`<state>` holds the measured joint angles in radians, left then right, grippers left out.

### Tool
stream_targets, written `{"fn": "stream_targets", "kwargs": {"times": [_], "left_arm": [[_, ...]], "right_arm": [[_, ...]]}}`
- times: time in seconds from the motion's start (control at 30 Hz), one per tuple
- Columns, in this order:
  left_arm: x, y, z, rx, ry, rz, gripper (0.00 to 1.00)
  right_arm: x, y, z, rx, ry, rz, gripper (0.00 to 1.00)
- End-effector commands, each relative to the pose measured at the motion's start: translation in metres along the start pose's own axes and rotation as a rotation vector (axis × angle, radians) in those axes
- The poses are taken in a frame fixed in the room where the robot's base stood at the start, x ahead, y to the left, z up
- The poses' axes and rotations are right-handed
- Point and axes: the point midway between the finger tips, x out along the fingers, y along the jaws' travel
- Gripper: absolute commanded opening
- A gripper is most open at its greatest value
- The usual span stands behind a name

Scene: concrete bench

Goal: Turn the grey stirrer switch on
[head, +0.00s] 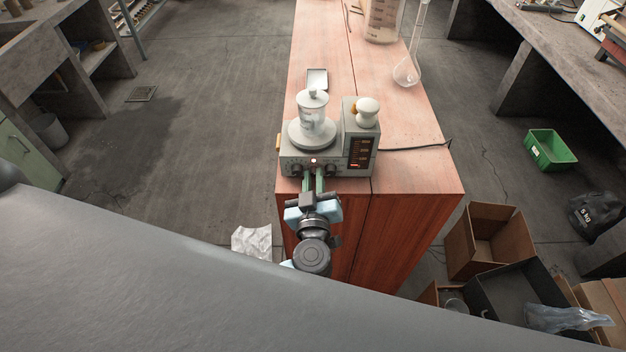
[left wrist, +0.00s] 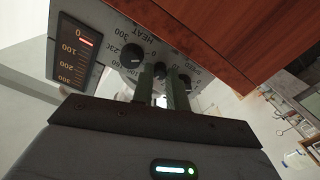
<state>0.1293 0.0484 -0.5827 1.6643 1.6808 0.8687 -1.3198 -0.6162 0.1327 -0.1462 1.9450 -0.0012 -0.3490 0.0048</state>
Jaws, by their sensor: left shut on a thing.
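In the left wrist view the fingers (left wrist: 163,90) sit between the HEAT knob (left wrist: 131,52) and the other knob, shut on a small dark part, apparently the switch. The fingers mostly hide it, so its position is unclear. My right gripper is not in view.
A white round knob-like piece (head: 367,112) tops the stirrer's right housing. A dark cable (head: 415,148) runs right across the bench top (head: 412,165). A flask (head: 407,72) and a large clear vessel (head: 383,20) stand farther back. Boxes (head: 497,240) lie on the floor at right.

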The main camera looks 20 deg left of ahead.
Motion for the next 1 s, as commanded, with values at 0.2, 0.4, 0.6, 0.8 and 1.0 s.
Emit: {"fn": "stream_targets", "kwargs": {"times": [0.2,0.4,0.6,0.8,1.0], "left_arm": [[-0.0005,-0.0005,0.0005,0.065,-0.001,-0.001,0.0],[-0.0005,-0.0004,0.0006,0.082,-0.001,0.0,0.0],[-0.0005,-0.0004,0.0006,0.083,-0.001,-0.001,0.0],[-0.0004,-0.0004,0.0006,0.082,-0.001,-0.001,0.28],[-0.0003,-0.0006,0.0003,0.081,0.0,-0.001,0.37]], "right_arm": [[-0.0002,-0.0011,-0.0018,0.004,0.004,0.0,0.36],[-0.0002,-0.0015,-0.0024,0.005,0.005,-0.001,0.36],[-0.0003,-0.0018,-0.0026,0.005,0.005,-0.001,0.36],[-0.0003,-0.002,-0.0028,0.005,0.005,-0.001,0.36],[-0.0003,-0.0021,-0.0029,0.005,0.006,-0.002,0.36]]}}
